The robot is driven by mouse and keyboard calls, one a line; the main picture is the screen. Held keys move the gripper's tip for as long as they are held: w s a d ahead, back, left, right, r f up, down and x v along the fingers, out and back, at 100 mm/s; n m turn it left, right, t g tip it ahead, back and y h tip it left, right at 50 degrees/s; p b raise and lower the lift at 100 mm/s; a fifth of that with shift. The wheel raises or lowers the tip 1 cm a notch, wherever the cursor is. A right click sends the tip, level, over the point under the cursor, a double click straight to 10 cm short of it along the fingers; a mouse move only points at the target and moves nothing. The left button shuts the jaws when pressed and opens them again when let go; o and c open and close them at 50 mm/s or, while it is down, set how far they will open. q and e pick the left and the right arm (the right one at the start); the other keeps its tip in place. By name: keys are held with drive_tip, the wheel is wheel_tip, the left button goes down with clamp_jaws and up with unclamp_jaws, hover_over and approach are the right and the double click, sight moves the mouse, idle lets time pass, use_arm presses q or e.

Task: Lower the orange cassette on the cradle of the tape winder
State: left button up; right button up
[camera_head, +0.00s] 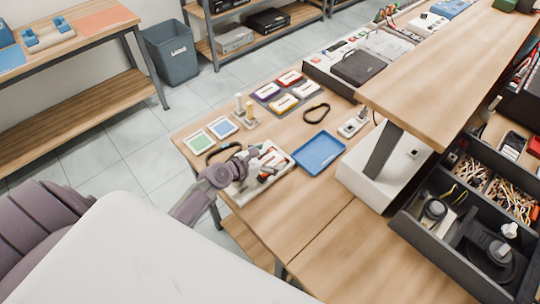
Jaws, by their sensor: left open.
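A light-coloured device that looks like the tape winder (240,195) sits near the left front edge of the workbench, left of a blue tray. My left gripper (262,165) reaches in from the left and is open just above it, covering part of its top. A small orange-red piece (266,178) shows on the device beside the gripper; it may be the orange cassette, but it is too small and too covered to be sure. The cradle cannot be made out. My right gripper is not in view.
The blue tray (319,153) looks empty. Several coloured cassettes, one yellow (284,103), lie behind it, with a dark loop (316,113) nearby. Green and blue pads (198,142) lie to the left. A raised shelf (440,75) overhangs the right side. The bench front is clear.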

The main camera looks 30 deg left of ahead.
use_arm(q)
drive_tip(key=shift+s, duration=0.2)
drive_tip(key=v, duration=0.7)
drive_tip(key=shift+a+r, duration=0.1)
drive_tip(key=shift+r, duration=0.05)
wheel_tip(320, 180, up, 6)
drive_tip(key=p, duration=0.7)
idle(0.9)
